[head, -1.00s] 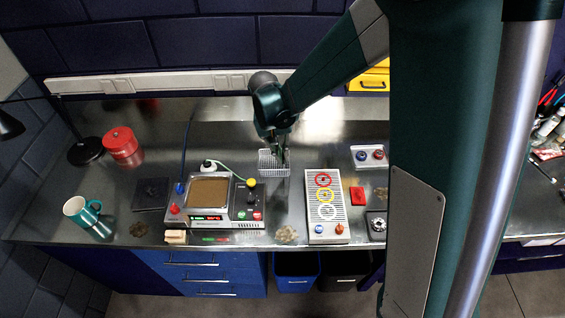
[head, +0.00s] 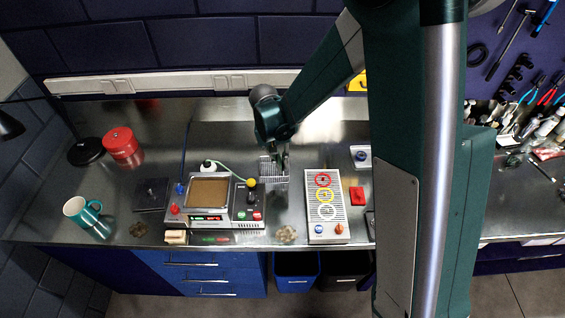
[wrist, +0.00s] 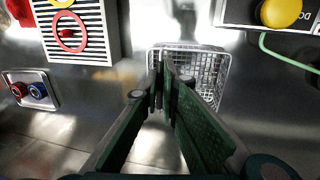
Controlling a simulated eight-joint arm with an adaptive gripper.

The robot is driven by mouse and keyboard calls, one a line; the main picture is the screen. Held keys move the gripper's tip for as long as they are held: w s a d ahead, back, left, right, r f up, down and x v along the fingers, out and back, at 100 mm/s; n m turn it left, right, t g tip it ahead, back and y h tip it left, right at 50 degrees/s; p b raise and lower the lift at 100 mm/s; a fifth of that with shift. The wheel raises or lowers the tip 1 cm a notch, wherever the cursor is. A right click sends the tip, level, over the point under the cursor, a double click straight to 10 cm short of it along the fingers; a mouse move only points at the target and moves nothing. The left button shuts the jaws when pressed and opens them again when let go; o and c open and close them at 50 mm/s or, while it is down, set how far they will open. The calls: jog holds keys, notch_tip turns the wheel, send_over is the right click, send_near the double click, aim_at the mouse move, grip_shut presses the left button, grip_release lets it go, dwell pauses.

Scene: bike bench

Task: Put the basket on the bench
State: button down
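In the head view my gripper (head: 281,160) partly covers the basket's right side. I cannot tell whether the basket's bottom touches the bench.
A striped panel with rings (head: 326,205) stands to the right. A red tin (head: 122,147) and teal mug (head: 88,217) are at left. Bare metal lies behind the basket.

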aim_at(277, 174)
jog(key=c, duration=2.6)
grip_release()
jog(key=shift+r, duration=0.15)
jog(key=r, duration=0.3)
jog(key=a+r, duration=0.1)
jog(key=r, duration=0.3)
jog(key=a+r, duration=0.1)
jog(key=r, duration=0.3)
jog(key=shift+a+r, duration=0.1)
jog(key=shift+r, duration=0.15)
